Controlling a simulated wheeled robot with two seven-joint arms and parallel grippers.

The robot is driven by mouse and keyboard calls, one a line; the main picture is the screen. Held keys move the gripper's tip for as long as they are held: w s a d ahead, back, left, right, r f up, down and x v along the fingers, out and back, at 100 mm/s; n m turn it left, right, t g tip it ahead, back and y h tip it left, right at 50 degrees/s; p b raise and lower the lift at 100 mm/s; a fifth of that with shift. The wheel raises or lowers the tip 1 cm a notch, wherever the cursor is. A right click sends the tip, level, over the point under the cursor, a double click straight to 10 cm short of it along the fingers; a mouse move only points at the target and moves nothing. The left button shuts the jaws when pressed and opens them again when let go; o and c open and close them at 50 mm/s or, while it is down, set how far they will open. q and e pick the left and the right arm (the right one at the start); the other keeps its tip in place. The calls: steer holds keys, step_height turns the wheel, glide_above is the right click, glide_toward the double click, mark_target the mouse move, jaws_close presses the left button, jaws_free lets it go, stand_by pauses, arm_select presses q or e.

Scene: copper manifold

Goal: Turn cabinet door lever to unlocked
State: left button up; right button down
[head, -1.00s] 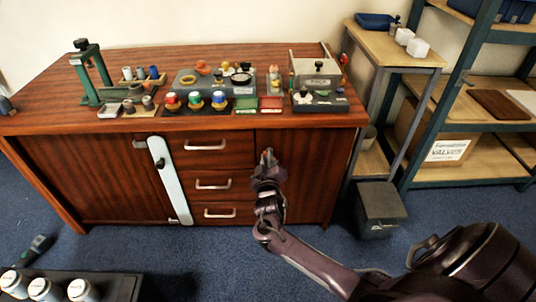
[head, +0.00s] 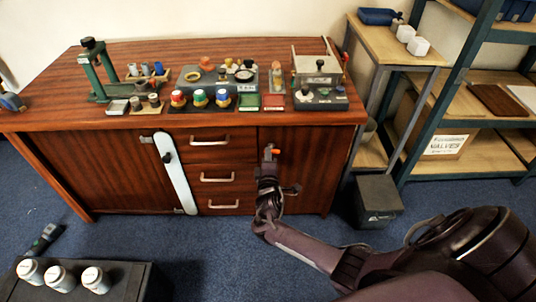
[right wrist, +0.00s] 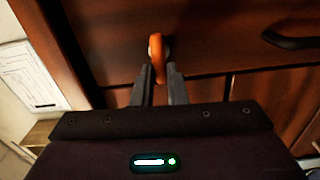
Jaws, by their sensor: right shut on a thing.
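The cabinet's right door (head: 305,165) is dark red-brown wood and looks closed. A small orange lever (head: 276,152) sits near its upper left edge, below the counter. In the right wrist view the orange lever (right wrist: 157,52) hangs from a pale round mount, with its lower end between my fingertips. My right gripper (head: 268,156) reaches up from below and is shut on the lever; its fingers (right wrist: 159,88) stand on either side of it. Lock markings cannot be made out. My left gripper is not in view.
Drawers with metal handles (head: 210,141) are left of the door, with a white strip (head: 176,175) beyond. The counter (head: 60,115) above carries several tools and parts. A dark bin (head: 378,200) stands right. White-capped containers (head: 60,277) stand on a black surface at lower left.

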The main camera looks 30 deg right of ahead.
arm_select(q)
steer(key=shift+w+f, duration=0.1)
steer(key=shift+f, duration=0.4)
arm_select(e)
steer(key=shift+n, duration=0.4)
steer(key=c, duration=1.4)
jaws_free()
steer(key=shift+f, duration=0.1)
steer(key=shift+c, duration=0.2)
arm_select(q)
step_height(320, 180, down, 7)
steer(key=p, duration=0.2)
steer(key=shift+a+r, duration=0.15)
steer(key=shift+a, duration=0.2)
arm_select(e)
steer(key=v, duration=0.7)
steer(key=shift+s+a, duration=0.25)
steer(key=shift+s, duration=0.05)
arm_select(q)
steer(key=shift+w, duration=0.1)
